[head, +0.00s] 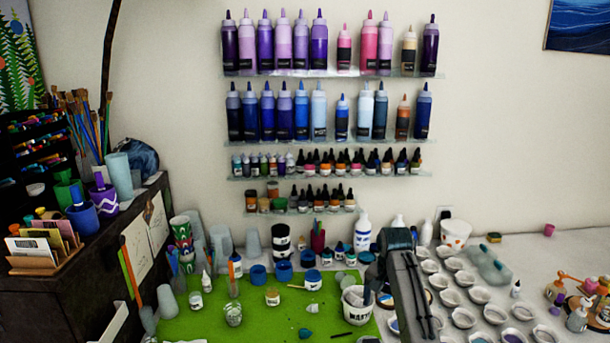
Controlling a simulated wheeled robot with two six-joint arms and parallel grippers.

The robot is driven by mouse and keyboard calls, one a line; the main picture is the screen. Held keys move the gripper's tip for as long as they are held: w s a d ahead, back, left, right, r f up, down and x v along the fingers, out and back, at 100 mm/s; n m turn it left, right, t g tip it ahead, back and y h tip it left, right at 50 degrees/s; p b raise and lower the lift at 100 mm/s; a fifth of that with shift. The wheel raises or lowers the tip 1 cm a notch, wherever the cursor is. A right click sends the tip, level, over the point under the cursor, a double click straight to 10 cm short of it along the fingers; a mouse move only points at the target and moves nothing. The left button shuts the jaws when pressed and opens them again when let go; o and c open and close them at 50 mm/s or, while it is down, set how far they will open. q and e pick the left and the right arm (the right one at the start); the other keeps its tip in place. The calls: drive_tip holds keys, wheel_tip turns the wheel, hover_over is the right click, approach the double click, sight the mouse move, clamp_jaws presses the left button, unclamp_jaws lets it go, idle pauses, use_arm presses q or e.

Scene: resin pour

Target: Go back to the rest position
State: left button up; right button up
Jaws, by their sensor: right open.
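My right arm reaches up from the bottom edge, right of the middle of the head view, over the right edge of the green mat (265,325). My right gripper (374,282) is open, close to the white waste cup (356,306). The arm hides part of it, and I cannot tell whether it touches the cup. Nothing shows held in it. My left gripper is not in view.
Blue cups (259,274), a glass jar (233,314) and small bottles stand on the mat. Rows of white cups (480,295) lie right of my arm. A dark cabinet (60,280) stands left. Paint bottles (302,110) line wall shelves. The mat's front middle is fairly clear.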

drive_tip(key=s+d+f+n+t, duration=0.1)
drive_tip(key=s+d+f, duration=0.2)
drive_tip(key=s+f, duration=0.6)
drive_tip(key=s+d+f+n+t, duration=0.1)
drive_tip(key=s+d+f+n, duration=0.1)
drive_tip(key=s+f, duration=0.65)
drive_tip(key=s+d+r+n+t, duration=0.1)
drive_tip(key=s+r+n, duration=0.15)
drive_tip(key=s, duration=1.15)
drive_tip(key=s+d+r+n, duration=0.15)
drive_tip(key=s+r, duration=0.25)
drive_tip(key=s, duration=1.1)
wheel_tip(320, 180, down, 38)
drive_tip(key=d+f+g+h+b, duration=0.1)
drive_tip(key=d+b, duration=0.1)
drive_tip(key=b, duration=0.6)
use_arm(q)
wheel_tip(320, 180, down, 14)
drive_tip(key=b, duration=0.6)
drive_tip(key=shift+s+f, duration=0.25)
use_arm(e)
drive_tip(key=s+f, duration=0.9)
drive_tip(key=f, duration=0.3)
drive_tip(key=s+d+f+g, duration=0.1)
drive_tip(key=s+f, duration=0.8)
drive_tip(key=f, duration=0.4)
drive_tip(key=shift+s+f, duration=0.15)
drive_tip(key=shift+s, duration=0.1)
